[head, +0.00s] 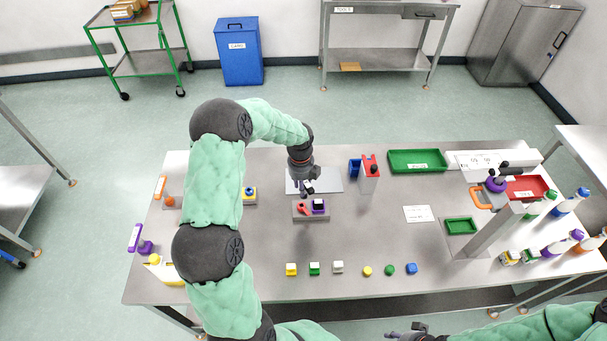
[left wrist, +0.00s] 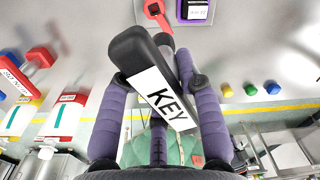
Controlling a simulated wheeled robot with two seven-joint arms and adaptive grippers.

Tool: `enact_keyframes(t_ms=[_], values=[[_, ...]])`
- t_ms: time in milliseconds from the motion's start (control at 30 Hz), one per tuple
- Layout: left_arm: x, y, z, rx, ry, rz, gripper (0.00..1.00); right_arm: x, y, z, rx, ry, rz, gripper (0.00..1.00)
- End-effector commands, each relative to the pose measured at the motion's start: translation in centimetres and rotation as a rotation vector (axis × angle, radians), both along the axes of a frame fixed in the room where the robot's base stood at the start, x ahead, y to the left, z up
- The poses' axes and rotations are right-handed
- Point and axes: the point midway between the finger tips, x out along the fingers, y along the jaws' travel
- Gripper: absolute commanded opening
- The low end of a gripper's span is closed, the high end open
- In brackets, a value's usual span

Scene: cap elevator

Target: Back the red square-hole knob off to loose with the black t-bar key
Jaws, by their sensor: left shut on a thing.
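The red knob (head: 303,208) sits at the left of a small grey fixture (head: 311,217) near the table's middle; a red part of it shows at the top of the left wrist view (left wrist: 156,12). My left gripper (head: 307,187) is just behind the fixture, low over the table. Its purple fingers (left wrist: 160,115) are shut on the black t-bar key (left wrist: 128,50), which bears a white KEY label. The key's grey shaft points toward the red knob; I cannot tell whether its tip is in the square hole. My right gripper (head: 408,332) is at the bottom edge, mostly cut off.
A purple block (head: 319,207) stands beside the knob. Several small coloured pieces line the front. A green tray (head: 417,161) lies at the back. Bottles stand at the right. The table right of the fixture is fairly clear.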

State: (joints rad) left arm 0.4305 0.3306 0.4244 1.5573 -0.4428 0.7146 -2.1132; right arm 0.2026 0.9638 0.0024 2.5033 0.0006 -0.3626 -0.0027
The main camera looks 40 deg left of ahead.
Motion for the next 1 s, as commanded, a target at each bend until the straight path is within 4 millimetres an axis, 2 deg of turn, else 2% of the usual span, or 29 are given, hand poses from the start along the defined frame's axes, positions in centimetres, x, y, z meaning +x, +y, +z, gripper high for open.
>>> enact_keyframes(t_ms=[133,367,1000], values=[[-0.2,1.2,0.2,0.004,-0.003,-0.089,0.0,0.0,0.0,0.6,0.0,0.0,0.0,0.4],[-0.3,1.7,-0.1,0.006,-0.005,-0.141,0.0,0.0,0.0,0.6,0.0,0.0,0.0,0.4],[-0.3,1.6,-4.2,0.006,-0.005,-0.139,0.0,0.0,0.0,-2.5,0.0,0.0,0.0,0.4]])
